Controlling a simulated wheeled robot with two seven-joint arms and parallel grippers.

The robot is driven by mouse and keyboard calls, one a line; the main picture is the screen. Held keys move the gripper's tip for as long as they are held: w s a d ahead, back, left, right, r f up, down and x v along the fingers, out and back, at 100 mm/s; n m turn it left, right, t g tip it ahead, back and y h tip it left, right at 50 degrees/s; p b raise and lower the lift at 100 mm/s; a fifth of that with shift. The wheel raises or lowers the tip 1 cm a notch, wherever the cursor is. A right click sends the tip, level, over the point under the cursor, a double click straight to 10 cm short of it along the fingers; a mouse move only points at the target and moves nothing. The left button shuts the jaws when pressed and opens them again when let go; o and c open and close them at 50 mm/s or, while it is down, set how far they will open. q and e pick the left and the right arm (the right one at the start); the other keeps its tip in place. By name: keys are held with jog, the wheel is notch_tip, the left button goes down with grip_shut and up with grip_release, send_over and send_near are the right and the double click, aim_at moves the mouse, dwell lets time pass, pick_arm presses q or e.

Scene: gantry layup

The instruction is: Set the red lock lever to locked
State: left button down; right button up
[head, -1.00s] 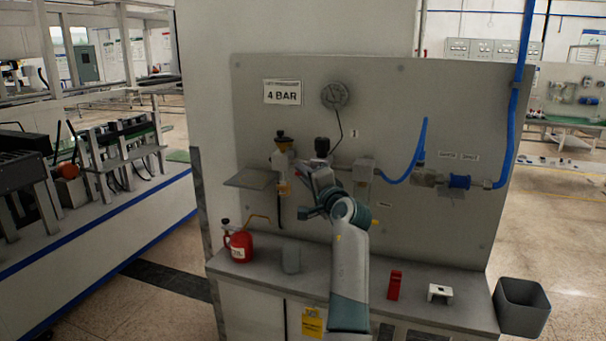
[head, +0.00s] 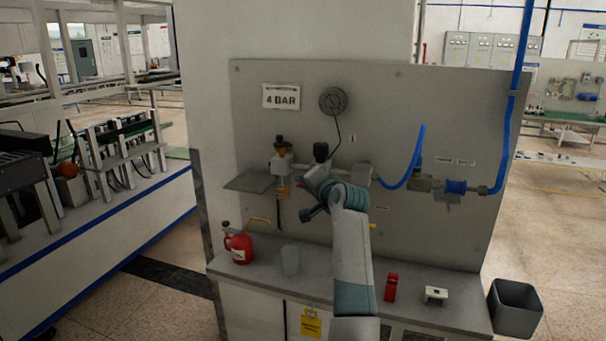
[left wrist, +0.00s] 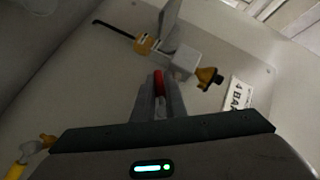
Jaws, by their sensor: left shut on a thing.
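The red lock lever (left wrist: 158,78) shows in the left wrist view as a small red piece between my left gripper's fingers (left wrist: 157,92). The fingers are shut on it and cover most of it. In the head view my left gripper (head: 312,178) is at the panel, just right of the regulator unit with the amber bowl (head: 282,187) and below a black knob (head: 320,152). My wrist hides most of the lever there, so I cannot tell its exact angle. My right gripper is not in view.
A gauge (head: 333,100) and a "4 BAR" sign (head: 281,96) are above. A blue hose (head: 408,165) runs right. The bench holds a red can (head: 239,247), a grey cup (head: 290,260), a red block (head: 391,288) and a white block (head: 435,296). A grey bin (head: 516,307) stands right.

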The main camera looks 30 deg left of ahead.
pick_arm(q)
jog(key=shift+w+d+f+n+h+p, duration=0.1)
jog(key=shift+d+f+n+h+p, duration=0.3)
jog(key=shift+n+h+p, duration=0.9)
jog(key=shift+w+d+f+n+h+p, duration=0.2)
jog(key=shift+d+n+h+p, duration=0.35)
jog(key=shift+h+p, duration=1.55)
jog(key=shift+w+d+f+n+h+p, duration=0.1)
jog(key=shift+d+f+n+h+p, duration=0.6)
jog(key=shift+p, duration=1.6)
jog(key=shift+a+r+h, duration=0.15)
jog(key=shift+r+h, duration=0.15)
jog(key=shift+r, duration=0.1)
jog(key=shift+s, duration=0.1)
jog(key=c, duration=1.8)
grip_release()
jog(key=shift+r, duration=0.1)
